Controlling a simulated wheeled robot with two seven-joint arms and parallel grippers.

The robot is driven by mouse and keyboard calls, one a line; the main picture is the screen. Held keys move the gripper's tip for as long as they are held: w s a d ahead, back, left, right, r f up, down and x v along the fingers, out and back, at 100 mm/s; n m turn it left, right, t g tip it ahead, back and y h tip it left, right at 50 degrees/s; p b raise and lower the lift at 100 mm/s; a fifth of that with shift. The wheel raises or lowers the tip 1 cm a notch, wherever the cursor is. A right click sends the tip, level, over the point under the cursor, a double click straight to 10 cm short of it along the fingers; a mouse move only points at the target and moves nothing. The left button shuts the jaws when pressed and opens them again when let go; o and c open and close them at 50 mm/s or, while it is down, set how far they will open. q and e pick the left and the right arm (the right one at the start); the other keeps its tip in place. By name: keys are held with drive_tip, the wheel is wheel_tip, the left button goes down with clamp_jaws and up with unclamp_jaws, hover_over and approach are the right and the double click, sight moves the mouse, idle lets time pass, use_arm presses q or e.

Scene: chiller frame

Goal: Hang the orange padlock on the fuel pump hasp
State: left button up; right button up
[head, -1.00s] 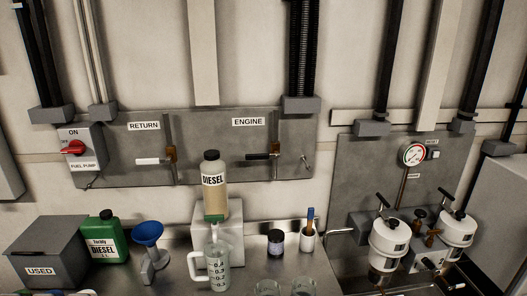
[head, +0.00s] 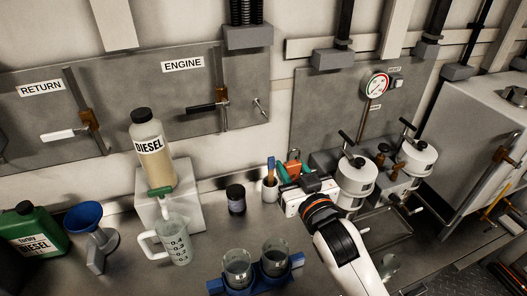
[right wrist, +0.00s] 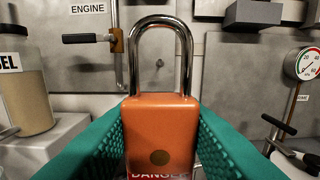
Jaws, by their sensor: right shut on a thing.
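My right gripper (head: 293,171) is shut on the orange padlock (head: 293,167), low in front of the wall in the head view. In the right wrist view the padlock (right wrist: 162,130) stands upright between the teal finger pads, with its steel shackle pointing up. The word DANGER is partly visible at the bottom of its body. The shackle's right leg looks to go into the body; its left leg also reaches the top. The fuel pump switch and its hasp are out of both current views. My left gripper is not in view.
The panel (head: 235,120) carries the RETURN and ENGINE valves. On the bench are a diesel bottle (head: 150,160) on a white block, a measuring jug (head: 175,243), a blue funnel (head: 86,216), a dark jar (head: 236,198) and glasses in a blue holder (head: 275,270). White filter housings (head: 356,178) stand close to my right gripper.

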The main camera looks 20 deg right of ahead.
drive_tip(key=shift+s+r, duration=0.1)
drive_tip(key=w+f+p, duration=0.1)
drive_tip(key=w+p, duration=0.4)
drive_tip(key=w, duration=1.3)
drive_tip(key=shift+a, duration=0.35)
drive_tip(key=shift+f, duration=0.2)
drive_tip(key=o, duration=0.6)
drive_tip(key=shift+f, duration=0.2)
drive_tip(key=o, duration=0.5)
drive_tip(key=shift+r, duration=0.1)
